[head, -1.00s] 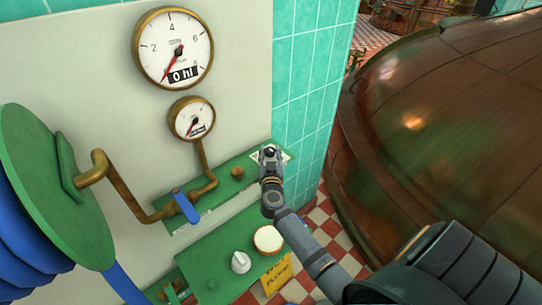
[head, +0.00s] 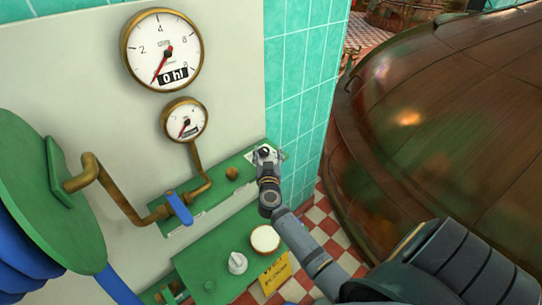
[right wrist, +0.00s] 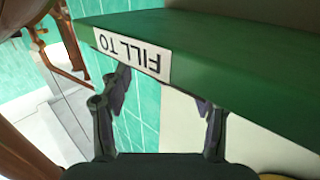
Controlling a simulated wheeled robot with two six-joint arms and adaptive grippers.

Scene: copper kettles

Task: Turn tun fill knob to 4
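The fill knob itself does not show; my right gripper may hide it. My right gripper (head: 265,153) is at the right end of the upper green panel (head: 211,190), over a white patch there. In the right wrist view its two fingers (right wrist: 163,108) stand wide apart, with the green panel's edge (right wrist: 240,75) beyond them. A white label (right wrist: 131,52) reading "FILL TO" upside down is on that edge. Contact with a knob cannot be seen. The large gauge (head: 150,38) has a red needle and reads "0 hl". My left gripper is not in view.
A blue lever (head: 179,207) sits on the brass pipe left of my gripper. A lower green box (head: 205,252) carries a white knob (head: 237,262) and a round pale button (head: 265,239). A green wheel (head: 50,185) is at left. A large copper vessel (head: 440,120) fills the right.

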